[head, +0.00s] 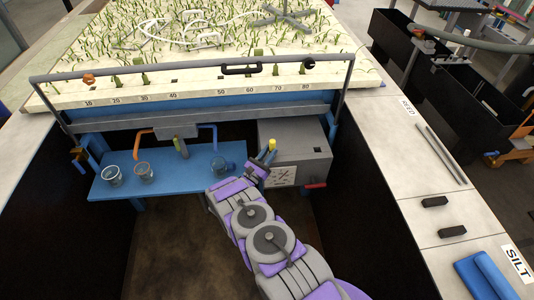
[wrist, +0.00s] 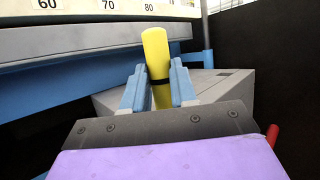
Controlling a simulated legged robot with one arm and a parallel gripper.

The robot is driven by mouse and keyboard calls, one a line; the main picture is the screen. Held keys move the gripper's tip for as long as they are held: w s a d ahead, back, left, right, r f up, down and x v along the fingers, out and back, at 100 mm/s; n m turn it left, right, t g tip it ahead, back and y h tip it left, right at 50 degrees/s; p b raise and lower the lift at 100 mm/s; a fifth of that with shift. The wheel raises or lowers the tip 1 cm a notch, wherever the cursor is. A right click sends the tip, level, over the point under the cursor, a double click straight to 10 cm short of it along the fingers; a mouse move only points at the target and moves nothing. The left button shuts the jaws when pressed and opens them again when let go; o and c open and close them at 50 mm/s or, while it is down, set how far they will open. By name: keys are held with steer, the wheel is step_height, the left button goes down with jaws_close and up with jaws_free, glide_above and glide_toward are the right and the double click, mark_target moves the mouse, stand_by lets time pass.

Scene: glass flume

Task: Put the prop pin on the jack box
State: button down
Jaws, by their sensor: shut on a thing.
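The prop pin (wrist: 156,52) is a yellow cylinder with a black band, and it stands nearly upright between the blue fingers of my gripper (wrist: 160,88). My gripper is shut on it. In the head view the yellow top of the pin (head: 272,144) shows at the end of my arm. The jack box (head: 296,137) is a grey box below the flume bed, with a dial on its front and a red handle low on the right. My gripper is in front of the box near its left side. I cannot tell whether the pin touches the box.
A blue bench (head: 180,164) on the left holds several glass cups and an orange bent pipe (head: 148,132). A grey beam (head: 200,120) and the numbered flume edge run above the box. Dark walls stand on both sides. Black blocks (head: 434,201) lie on the right ledge.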

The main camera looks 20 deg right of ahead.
steer(key=c, duration=1.1)
jaws_free()
steer(key=shift+a, duration=0.1)
steer(key=shift+c, duration=0.2)
steer(key=shift+o, duration=1.3)
